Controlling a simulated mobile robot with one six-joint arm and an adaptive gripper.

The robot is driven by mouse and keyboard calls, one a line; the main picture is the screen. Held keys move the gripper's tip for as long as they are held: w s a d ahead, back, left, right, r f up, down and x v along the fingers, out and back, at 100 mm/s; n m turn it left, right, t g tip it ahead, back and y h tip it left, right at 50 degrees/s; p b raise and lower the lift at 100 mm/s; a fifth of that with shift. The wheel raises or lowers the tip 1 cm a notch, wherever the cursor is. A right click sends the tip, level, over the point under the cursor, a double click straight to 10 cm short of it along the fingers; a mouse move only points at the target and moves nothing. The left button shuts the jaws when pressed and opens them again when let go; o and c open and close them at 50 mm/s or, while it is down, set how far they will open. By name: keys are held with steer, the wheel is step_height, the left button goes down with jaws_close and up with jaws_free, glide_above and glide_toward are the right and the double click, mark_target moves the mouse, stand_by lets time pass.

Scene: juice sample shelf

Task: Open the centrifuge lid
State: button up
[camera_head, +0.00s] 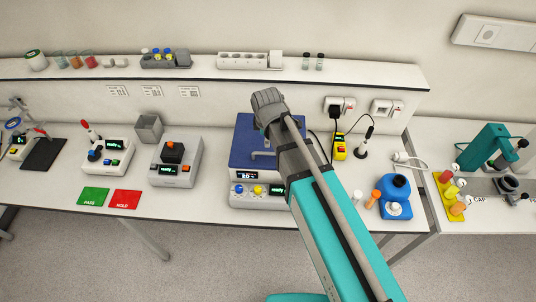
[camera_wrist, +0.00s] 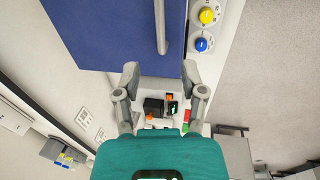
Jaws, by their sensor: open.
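The centrifuge (camera_head: 234,178) stands on the bench in the middle of the head view. Its blue lid (camera_head: 246,136) lies flat and looks shut, with a grey bar handle (camera_head: 262,153) near the front. My arm covers its right part. In the wrist view the blue lid (camera_wrist: 105,35) fills the top, and the handle (camera_wrist: 161,28) points down the picture between the finger lines. My gripper (camera_wrist: 160,70) is open and empty, its fingertips at the lid's lower edge in that view, apart from the handle. In the head view my fingers cannot be made out.
The front panel has a yellow knob (camera_wrist: 207,15) and a blue knob (camera_wrist: 201,44). Left of the centrifuge is a grey device (camera_head: 176,160) with a dark block on top. A yellow meter (camera_head: 340,147) stands to the right. A shelf (camera_head: 210,72) runs behind.

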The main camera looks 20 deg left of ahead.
mark_target(268, 153)
steer(key=shift+w+a+f+b, duration=0.1)
steer(key=shift+w+f+b, duration=0.2)
steer(key=shift+f+b, duration=1.4)
steer(key=shift+w+a+f+b, duration=0.1)
steer(key=shift+w+f+b, duration=0.25)
steer(key=shift+f+b, duration=1.3)
steer(key=shift+w+a+f+b, duration=0.1)
steer(key=shift+w+f+b, duration=0.2)
steer(key=shift+f+b, duration=1.4)
steer(key=shift+f, duration=0.15)
jaws_close()
